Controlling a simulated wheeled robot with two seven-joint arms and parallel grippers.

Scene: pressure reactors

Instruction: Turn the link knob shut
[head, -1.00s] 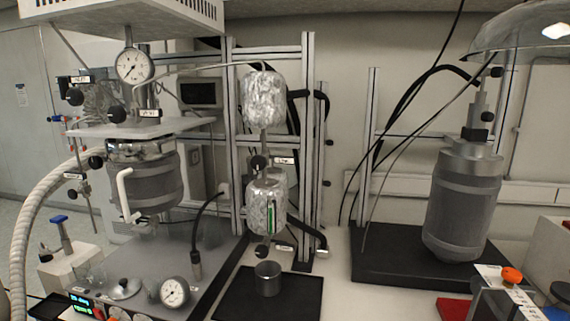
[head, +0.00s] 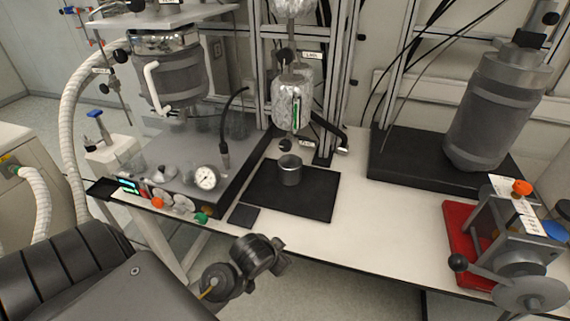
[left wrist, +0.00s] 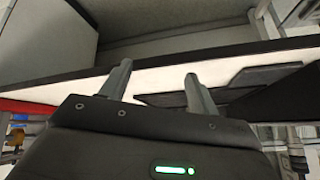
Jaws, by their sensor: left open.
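The link knob (head: 285,56) is a small black round knob on the tubing between two foil-wrapped cylinders, left of a white label (head: 312,55) in the head view. Its turn position is too small to tell. The lower foil-wrapped cylinder (head: 292,100) hangs just below it. My left gripper (left wrist: 158,72) is open and empty in the left wrist view, its two grey fingers apart, with the table edge beyond them. It is away from the knob. In the head view, black parts of my own body show at the bottom, but no fingers can be made out. My right gripper is not seen.
A steel cup (head: 290,170) stands on a black mat (head: 318,205) below the cylinders. A reactor vessel (head: 170,75) and dial gauge (head: 206,177) are at left. A large grey cylinder (head: 492,110) and a lever device (head: 510,235) stand at right. The white tabletop (head: 375,225) is clear between them.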

